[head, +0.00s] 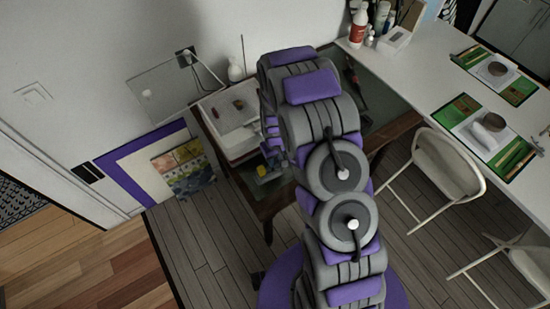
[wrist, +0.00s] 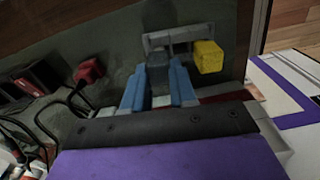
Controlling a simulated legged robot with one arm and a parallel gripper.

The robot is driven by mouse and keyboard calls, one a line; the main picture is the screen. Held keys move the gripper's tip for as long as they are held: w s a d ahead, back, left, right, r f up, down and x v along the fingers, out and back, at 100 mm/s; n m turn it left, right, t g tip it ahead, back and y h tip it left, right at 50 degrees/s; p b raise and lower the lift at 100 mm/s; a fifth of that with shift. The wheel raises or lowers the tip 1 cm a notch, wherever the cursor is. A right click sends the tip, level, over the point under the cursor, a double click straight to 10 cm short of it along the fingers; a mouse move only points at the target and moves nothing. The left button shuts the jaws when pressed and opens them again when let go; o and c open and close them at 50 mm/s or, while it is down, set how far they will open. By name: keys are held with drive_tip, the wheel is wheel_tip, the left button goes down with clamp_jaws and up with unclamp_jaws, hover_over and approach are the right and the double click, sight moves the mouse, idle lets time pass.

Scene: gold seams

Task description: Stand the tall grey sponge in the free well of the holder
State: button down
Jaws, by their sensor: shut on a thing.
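In the wrist view my gripper (wrist: 158,70) has its two blue fingers shut on the tall grey sponge (wrist: 157,80), a dark grey block between them. Just beyond it is the light grey holder (wrist: 156,41), partly hidden behind the sponge and fingers.
In the wrist view a red plug (wrist: 89,71) with black cables lies to the left. In the head view a wooden-edged table (head: 268,208) with a white tray (head: 232,118) is behind my arm. White chairs (head: 447,165) and a white table stand at the right.

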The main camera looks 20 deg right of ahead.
drive_tip(key=shift+f, duration=0.45)
idle(0.3)
drive_tip(key=c, duration=0.8)
unclamp_jaws()
drive_tip(key=shift+r, duration=0.15)
drive_tip(key=shift+r+p, duration=0.85)
drive_tip(key=shift+r, duration=2.55)
